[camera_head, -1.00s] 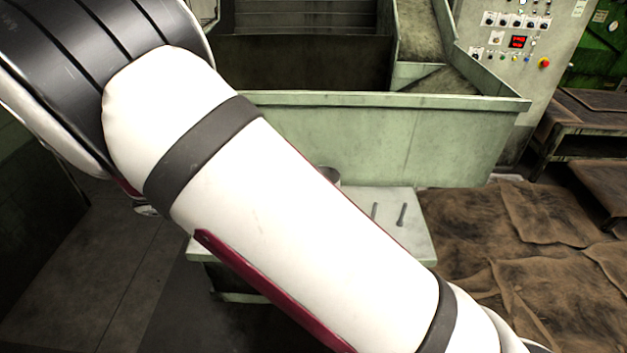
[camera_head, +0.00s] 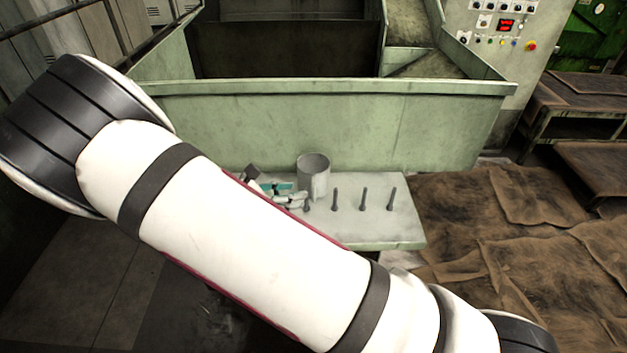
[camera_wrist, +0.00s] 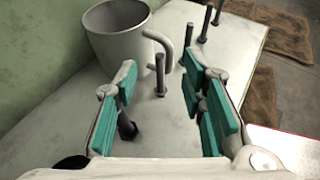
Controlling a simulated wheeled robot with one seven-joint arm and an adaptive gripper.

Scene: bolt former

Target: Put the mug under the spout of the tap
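The mug (camera_head: 314,178) is a grey metal cup standing upright on the pale table (camera_head: 375,226) near its back edge. In the wrist view the mug (camera_wrist: 118,42) is at the upper left, its handle turned right. My gripper (camera_wrist: 159,68) is open, with teal pads on both fingers. The mug and its handle are just beyond the fingertips, and nothing is clasped. In the head view my gripper (camera_head: 290,193) is partly hidden behind my arm, left of the mug. No tap or spout shows.
Several dark bolts (camera_head: 363,199) stand upright on the table right of the mug. One bolt (camera_wrist: 160,75) stands ahead between the fingers, another (camera_wrist: 127,127) close by the left finger. A green machine trough (camera_head: 330,125) rises behind the table. Brown sheets (camera_head: 480,220) cover the floor at right.

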